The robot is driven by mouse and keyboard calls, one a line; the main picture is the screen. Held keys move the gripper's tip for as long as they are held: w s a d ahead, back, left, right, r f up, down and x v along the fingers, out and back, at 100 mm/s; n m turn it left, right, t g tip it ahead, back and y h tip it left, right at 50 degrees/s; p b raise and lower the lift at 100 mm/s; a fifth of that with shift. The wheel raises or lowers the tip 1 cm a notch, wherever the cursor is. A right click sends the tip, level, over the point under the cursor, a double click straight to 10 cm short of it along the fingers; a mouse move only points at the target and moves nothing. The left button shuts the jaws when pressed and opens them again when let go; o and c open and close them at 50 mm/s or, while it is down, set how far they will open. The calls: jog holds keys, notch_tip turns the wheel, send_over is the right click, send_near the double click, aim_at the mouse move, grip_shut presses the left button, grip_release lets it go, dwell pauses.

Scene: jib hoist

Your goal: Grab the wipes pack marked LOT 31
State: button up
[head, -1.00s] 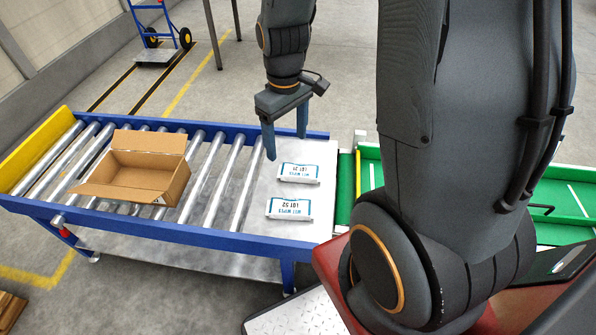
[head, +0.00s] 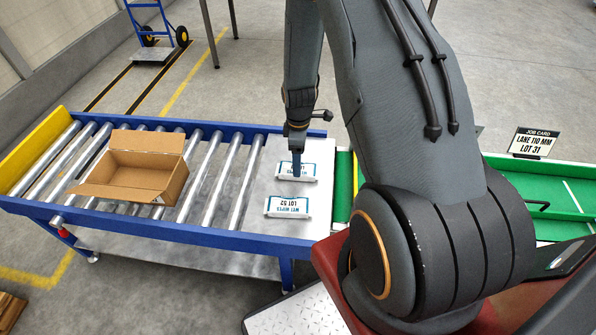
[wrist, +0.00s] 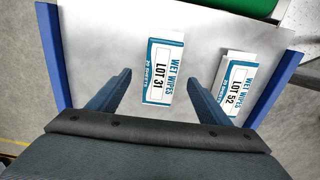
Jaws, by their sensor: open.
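The wipes pack marked LOT 31 (wrist: 161,72) lies flat on the steel plate in the wrist view, between the lines of my two fingers. In the head view that pack (head: 308,172) is partly covered by my gripper (head: 296,163). In the wrist view my gripper (wrist: 161,92) is open and empty, with the LOT 31 pack in front of its opening. A second pack marked LOT 52 (wrist: 235,87) lies just right of it, close to my right finger. It also shows nearer in the head view (head: 287,207).
An open cardboard box (head: 140,168) stands on the rollers to the left. A green belt (head: 342,186) adjoins the steel plate (head: 262,221) on the right. A job card (head: 534,142) reads LANE 110 MM, LOT 31. Blue rails (head: 165,232) edge the roller table.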

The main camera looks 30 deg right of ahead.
jog(key=shift+a+f+p, duration=0.2)
jog(key=shift+f+p, duration=0.3)
jog(key=shift+f, duration=2.1)
jog(key=shift+c, duration=0.2)
jog(key=c, duration=1.1)
jog(key=shift+c, duration=0.2)
jog(key=shift+r, duration=0.2)
